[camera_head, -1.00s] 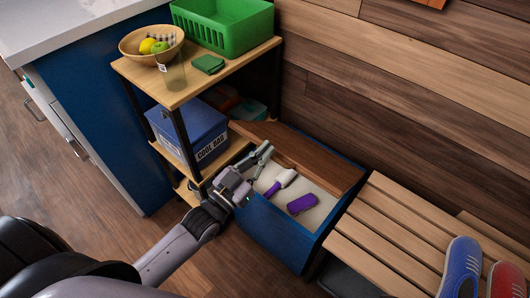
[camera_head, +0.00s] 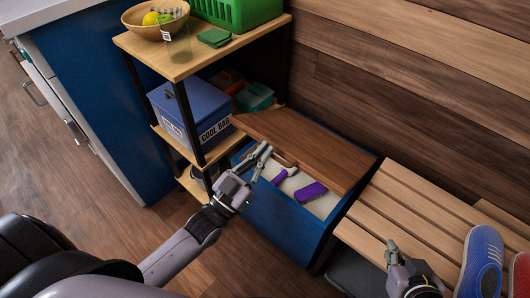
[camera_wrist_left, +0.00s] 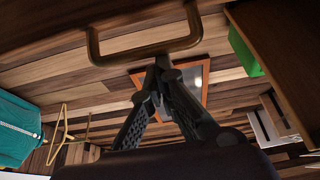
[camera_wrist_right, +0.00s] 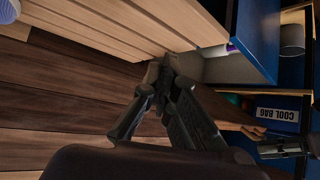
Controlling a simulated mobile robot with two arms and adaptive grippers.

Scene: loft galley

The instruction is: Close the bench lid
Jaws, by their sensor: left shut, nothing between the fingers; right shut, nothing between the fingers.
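The bench is a blue box (camera_head: 275,225) with a brown wooden lid (camera_head: 315,145). The lid covers its back part, and the front is uncovered, showing a pale interior with purple-handled items (camera_head: 310,192). My left gripper (camera_head: 264,152) is shut and empty at the lid's front left edge; contact cannot be told. In the left wrist view a brown bar handle (camera_wrist_left: 145,50) shows just beyond its fingertips (camera_wrist_left: 163,66). My right gripper (camera_head: 391,246) is shut and empty over the slatted seat's front edge; its fingertips also show in the right wrist view (camera_wrist_right: 168,62).
A shelf unit (camera_head: 200,55) with a blue cool bag box (camera_head: 190,110), green basket (camera_head: 238,12) and wooden bowl (camera_head: 150,30) stands left of the bench. A slatted wooden seat (camera_head: 400,205) with a blue shoe (camera_head: 482,262) and a red shoe is on the right.

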